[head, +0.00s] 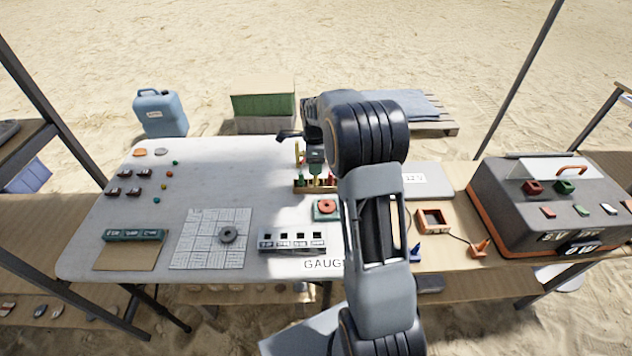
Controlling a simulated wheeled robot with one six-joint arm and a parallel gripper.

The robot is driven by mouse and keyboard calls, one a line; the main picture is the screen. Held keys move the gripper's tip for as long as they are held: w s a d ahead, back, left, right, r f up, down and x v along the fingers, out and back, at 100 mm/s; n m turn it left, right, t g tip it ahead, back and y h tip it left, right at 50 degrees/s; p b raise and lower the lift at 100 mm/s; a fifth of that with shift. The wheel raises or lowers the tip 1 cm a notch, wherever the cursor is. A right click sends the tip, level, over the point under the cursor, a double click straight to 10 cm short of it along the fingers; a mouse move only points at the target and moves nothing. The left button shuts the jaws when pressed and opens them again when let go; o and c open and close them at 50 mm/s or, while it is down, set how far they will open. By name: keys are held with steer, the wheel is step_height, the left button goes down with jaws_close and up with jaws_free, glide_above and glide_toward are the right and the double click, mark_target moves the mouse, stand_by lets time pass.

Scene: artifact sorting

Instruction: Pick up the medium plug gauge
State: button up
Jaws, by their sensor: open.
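A small wooden rack (301,188) on the white table holds several small upright pieces with red, green and yellow parts. They look like plug gauges, but I cannot tell which is the medium one. My gripper (301,138) is at the far end of my arm, open, close above or behind the rack. Its fingers are small and dark here, and my arm hides part of them. A green-topped piece (316,156) stands just below the gripper. I cannot tell whether the fingers touch it.
A grey block with holes (291,240) stands near the front edge by a "GAUGE" label (322,264). A teal block with a red ring (327,208) sits before the rack.

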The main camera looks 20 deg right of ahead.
mark_target(316, 182)
steer(key=shift+s+f, duration=0.15)
steer(key=shift+f, duration=2.9)
steer(key=c, duration=0.9)
